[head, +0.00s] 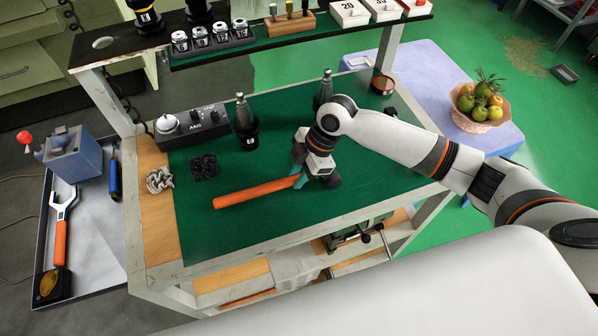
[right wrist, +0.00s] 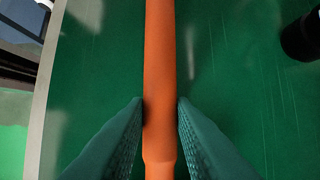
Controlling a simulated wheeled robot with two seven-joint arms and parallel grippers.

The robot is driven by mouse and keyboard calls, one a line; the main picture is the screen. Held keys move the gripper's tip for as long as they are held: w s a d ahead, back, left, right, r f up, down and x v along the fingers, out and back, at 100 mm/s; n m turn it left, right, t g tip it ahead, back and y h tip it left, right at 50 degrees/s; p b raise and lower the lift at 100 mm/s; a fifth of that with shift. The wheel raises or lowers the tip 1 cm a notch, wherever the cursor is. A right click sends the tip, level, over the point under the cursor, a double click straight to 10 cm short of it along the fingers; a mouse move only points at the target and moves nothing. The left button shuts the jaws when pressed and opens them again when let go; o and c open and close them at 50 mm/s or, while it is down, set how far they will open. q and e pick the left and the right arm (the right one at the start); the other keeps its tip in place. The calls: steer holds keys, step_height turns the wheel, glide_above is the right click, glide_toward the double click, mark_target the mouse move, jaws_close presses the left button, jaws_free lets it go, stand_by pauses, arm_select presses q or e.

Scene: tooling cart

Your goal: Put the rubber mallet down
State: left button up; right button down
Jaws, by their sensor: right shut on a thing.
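The rubber mallet has a long orange handle (head: 255,192), which points left over the green mat (head: 230,235). The teal fingers close on the handle near the head. In the right wrist view the handle (right wrist: 160,50) runs lengthwise between the two fingers of my right gripper (right wrist: 160,108), which touch it on both sides. The mallet lies flat, at or just above the mat; I cannot tell whether it touches. My left gripper is not in view.
Dark tool holders (head: 244,125) and a grey control box (head: 190,125) stand behind the mallet. A round tin (head: 383,84) sits at the back right. The mat's front is clear.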

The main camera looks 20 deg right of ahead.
steer(key=shift+f, duration=0.1)
stand_by(0.3)
steer(key=c, duration=1.2)
jaws_free()
steer(key=shift+o, duration=0.3)
steer(key=shift+f, duration=0.1)
